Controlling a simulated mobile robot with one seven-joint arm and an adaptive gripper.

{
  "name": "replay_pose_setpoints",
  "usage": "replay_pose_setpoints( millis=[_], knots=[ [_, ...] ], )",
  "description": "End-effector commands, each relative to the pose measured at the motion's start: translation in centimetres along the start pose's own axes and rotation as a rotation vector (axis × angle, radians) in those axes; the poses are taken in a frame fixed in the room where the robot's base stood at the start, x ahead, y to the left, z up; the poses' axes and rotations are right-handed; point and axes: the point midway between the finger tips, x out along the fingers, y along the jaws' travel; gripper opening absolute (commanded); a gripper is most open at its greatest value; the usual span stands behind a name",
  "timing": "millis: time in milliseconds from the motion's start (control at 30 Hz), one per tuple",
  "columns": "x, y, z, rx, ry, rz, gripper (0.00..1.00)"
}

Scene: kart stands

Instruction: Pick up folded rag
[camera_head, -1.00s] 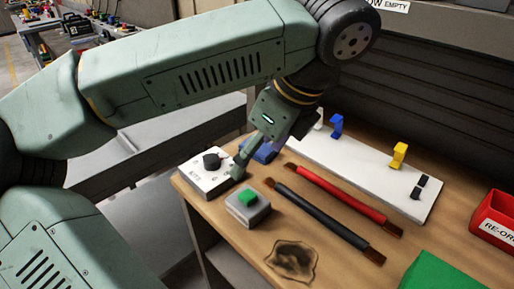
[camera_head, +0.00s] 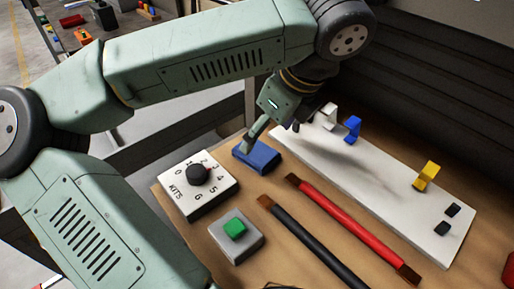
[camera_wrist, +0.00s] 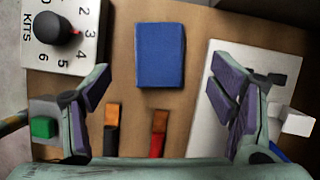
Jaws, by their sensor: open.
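The folded rag is a blue, flat rectangular block (camera_head: 257,156) lying on the wooden bench, between the kit dial and the white board. It also shows whole in the wrist view as a blue rectangle (camera_wrist: 160,54), ahead of and between the spread fingers. My gripper (camera_wrist: 163,95) is open and empty, with its purple-padded fingers to either side of the rag's line. In the head view my gripper (camera_head: 268,136) is above and by the far side of the rag, and one finger partly overlaps it.
A white dial box (camera_head: 205,199) stands left of the rag, with a green-button box (camera_head: 238,240) nearer. A black cable (camera_head: 310,245) and a red cable (camera_head: 350,225) lie nearby. The white board (camera_head: 385,195) carries white, blue and yellow clips on the right.

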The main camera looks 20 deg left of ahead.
Motion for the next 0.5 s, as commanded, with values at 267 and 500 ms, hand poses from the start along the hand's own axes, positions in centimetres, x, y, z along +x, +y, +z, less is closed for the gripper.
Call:
replay_pose_setpoints(
  millis=[267, 500],
  knots=[
    [2.3, 0.1, -0.2, 0.002, 0.004, 0.001, 0.78],
    [5.5, 0.1, -0.4, 0.000, 0.001, -0.001, 0.78]
  ],
)
